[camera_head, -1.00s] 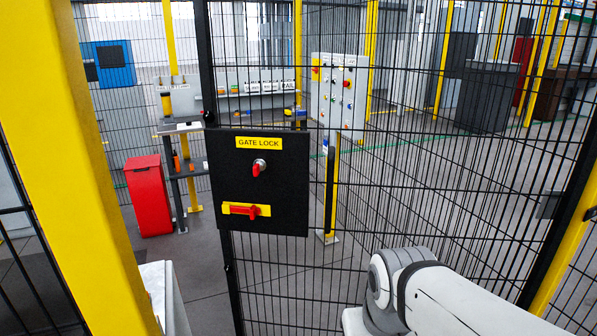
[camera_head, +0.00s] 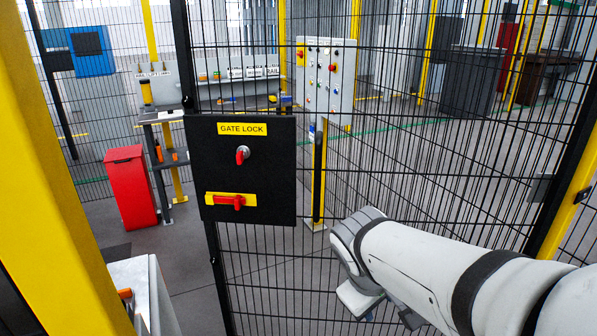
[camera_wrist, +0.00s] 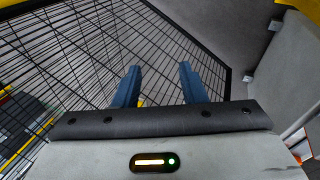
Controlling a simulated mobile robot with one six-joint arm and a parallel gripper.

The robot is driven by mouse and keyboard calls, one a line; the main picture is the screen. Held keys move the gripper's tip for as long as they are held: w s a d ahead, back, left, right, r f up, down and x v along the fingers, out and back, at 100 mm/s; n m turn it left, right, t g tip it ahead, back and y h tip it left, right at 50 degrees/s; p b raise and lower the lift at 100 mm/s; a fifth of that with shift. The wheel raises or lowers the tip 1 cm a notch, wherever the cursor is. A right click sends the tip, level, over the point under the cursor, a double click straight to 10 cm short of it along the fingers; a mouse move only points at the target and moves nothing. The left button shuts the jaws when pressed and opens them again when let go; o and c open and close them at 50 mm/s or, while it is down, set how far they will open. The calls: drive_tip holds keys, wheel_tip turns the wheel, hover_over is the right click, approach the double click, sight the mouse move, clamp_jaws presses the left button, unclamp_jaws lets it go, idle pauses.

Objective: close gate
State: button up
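The black mesh gate (camera_head: 204,250) stands in front of me. A black lock box (camera_head: 272,180) labelled GATE LOCK is on its left side, with a red key-like knob (camera_head: 242,154) and a red handle (camera_head: 230,201) on a yellow plate. The gate's left edge is apart from the yellow post (camera_head: 62,190) in the picture. My arm reaches in from the lower right, below and right of the lock box. My gripper (camera_wrist: 158,82) shows two blue fingers spread apart with nothing between them. Mesh lies beyond the fingers; contact cannot be told.
A white box (camera_head: 150,290) stands at the foot of the yellow post. Grey floor shows between post and gate.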

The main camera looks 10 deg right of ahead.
drive_tip(key=w+d+r+n+t+h+b, duration=0.2)
drive_tip(key=w+d+n+h, duration=0.15)
drive_tip(key=w+n, duration=0.3)
drive_tip(key=n+t+b, duration=0.4)
drive_tip(key=n+t, duration=0.8)
drive_tip(key=n, duration=0.8)
approach(317, 171)
drive_tip(key=x, duration=0.4)
drive_tip(key=shift+w+r, duration=0.1)
drive_tip(key=shift+w, duration=0.1)
drive_tip(key=p+x, duration=0.1)
drive_tip(key=x, duration=0.6)
drive_tip(key=shift+c, duration=0.2)
clamp_jaws()
